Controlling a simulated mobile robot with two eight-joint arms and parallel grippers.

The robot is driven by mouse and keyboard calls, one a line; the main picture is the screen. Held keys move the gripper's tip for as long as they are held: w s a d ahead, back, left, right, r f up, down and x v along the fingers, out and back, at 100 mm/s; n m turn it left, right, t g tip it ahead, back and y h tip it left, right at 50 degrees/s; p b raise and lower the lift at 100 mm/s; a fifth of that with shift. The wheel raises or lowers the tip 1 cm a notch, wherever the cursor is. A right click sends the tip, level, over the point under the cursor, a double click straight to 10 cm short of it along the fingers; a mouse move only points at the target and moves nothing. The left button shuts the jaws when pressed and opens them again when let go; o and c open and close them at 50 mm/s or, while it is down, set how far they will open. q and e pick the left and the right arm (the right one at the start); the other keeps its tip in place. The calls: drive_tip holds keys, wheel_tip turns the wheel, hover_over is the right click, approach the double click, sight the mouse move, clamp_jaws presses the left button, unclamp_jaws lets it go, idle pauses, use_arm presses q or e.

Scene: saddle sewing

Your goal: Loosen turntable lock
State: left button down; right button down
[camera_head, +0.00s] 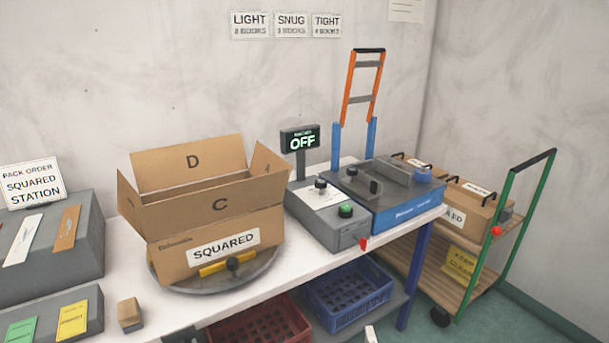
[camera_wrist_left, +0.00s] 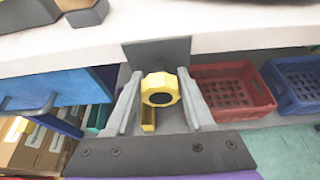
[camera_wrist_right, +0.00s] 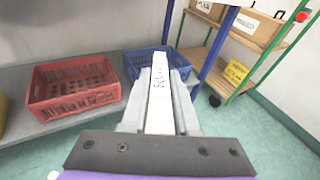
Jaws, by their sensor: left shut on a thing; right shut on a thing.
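In the left wrist view a yellow faceted knob (camera_wrist_left: 159,89) with a black centre sits below the white table edge, in front of a grey plate (camera_wrist_left: 158,53). My left gripper (camera_wrist_left: 160,97) is shut on this knob, one finger on each side. In the head view the grey turntable (camera_head: 218,284) carries an open carton (camera_head: 205,225) marked SQUARED.
A red crate (camera_wrist_right: 75,90) and a blue crate (camera_head: 345,296) stand on the shelf under the table. A control box (camera_head: 325,222) beside the carton has a sign reading OFF (camera_head: 302,142). A wooden block (camera_head: 129,314) lies at the table's front. A green-framed cart (camera_head: 490,255) is at right.

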use_arm(q)
drive_tip(key=shift+n+t+h, duration=0.3)
drive_tip(key=shift+n+h, duration=0.1)
drive_tip(key=shift+n, duration=0.2)
use_arm(e)
drive_tip(key=shift+f, duration=0.1)
use_arm(q)
drive_tip(key=shift+n+t+h, duration=0.3)
drive_tip(key=shift+n+h, duration=0.1)
drive_tip(key=shift+n, duration=0.3)
use_arm(e)
drive_tip(key=shift+f, duration=0.15)
use_arm(q)
drive_tip(key=shift+c, duration=1.4)
unclamp_jaws()
drive_tip(key=shift+s, duration=0.1)
use_arm(e)
drive_tip(key=shift+r, duration=0.2)
use_arm(q)
drive_tip(key=s, duration=0.1)
drive_tip(key=s+d, duration=0.2)
drive_tip(key=s, duration=0.1)
drive_tip(key=shift+s+d, duration=0.1)
drive_tip(key=shift+d, duration=0.15)
